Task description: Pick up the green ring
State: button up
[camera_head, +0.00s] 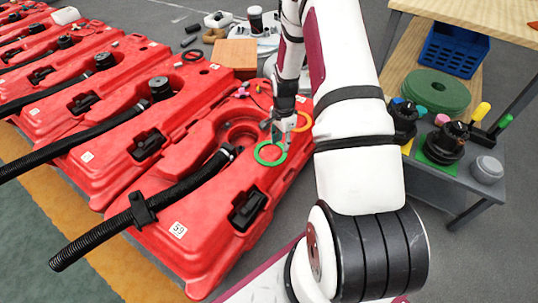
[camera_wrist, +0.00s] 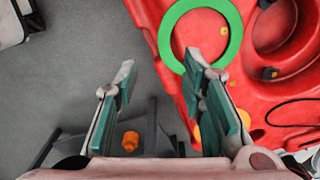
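The green ring (camera_head: 257,154) lies on the red top of the nearest scrubber tank (camera_head: 215,215), near its right edge. My gripper (camera_head: 282,136) is directly at the ring's upper right side in the head view, where it covers part of it.
An orange ring (camera_head: 305,124) lies beside my gripper on the same tank. A black hose (camera_head: 150,205) crosses this tank, and more red tanks stand to the left. A grey cart (camera_head: 450,185) with black caps and a green disc (camera_head: 436,90) stands at the right. Grey floor lies between.

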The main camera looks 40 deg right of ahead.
jog(key=b, duration=0.1)
send_over(279, 161)
jog(key=f, duration=0.5)
jog(key=shift+s, duration=0.3)
jog(key=shift+w+f+b, duration=0.15)
jog(key=shift+f+b, duration=0.65)
jog(key=shift+f, duration=0.5)
jog(key=shift+w+f+b, duration=0.15)
jog(key=shift+f+b, duration=0.6)
jog(key=shift+f, duration=0.55)
jog(key=shift+f, duration=0.1)
grip_shut()
